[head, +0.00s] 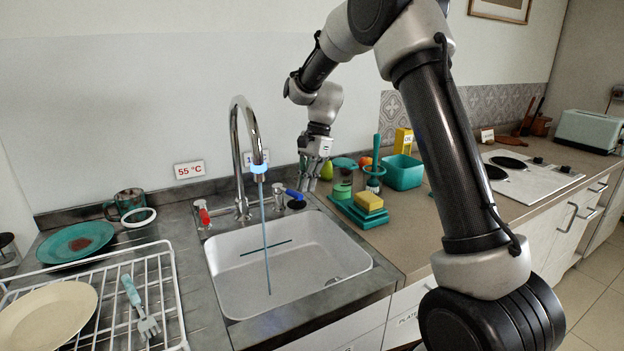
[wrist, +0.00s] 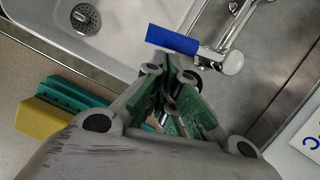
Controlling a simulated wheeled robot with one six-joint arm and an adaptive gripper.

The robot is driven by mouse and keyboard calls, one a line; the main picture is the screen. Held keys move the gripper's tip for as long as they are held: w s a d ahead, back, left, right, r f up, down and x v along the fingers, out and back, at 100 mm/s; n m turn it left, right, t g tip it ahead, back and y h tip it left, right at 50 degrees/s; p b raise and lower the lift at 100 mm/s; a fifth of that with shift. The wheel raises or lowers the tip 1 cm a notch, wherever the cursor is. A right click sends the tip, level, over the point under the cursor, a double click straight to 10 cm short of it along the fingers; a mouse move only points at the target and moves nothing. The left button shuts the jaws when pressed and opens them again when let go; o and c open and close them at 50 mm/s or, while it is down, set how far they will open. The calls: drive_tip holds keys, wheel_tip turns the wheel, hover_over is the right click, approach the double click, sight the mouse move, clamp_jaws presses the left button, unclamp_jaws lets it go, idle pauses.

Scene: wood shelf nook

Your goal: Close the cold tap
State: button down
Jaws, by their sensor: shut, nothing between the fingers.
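The cold tap's blue lever (head: 293,194) is to the right of the faucet base, at the back rim of the sink. In the wrist view the blue lever (wrist: 172,39) lies just beyond my fingertips. A bluish stream of water (head: 264,225) runs from the curved faucet (head: 240,150) into the sink. The red hot lever (head: 203,213) is left of the faucet. My gripper (head: 311,186) is shut and empty, pointing down just right of the blue lever; its fingers also show in the wrist view (wrist: 172,72). I cannot tell whether it touches the lever.
The white sink (head: 225,280) has a drain (wrist: 85,19). A yellow sponge (head: 369,200) on a green holder, a soap jar (head: 343,180) and a teal bin (head: 402,172) stand right of my gripper. A dish rack (head: 175,290) is at left.

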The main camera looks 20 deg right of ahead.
drive_tip(key=shift+s+a+m, duration=0.8)
drive_tip(key=shift+s+a, duration=0.05)
drive_tip(key=shift+s, duration=0.05)
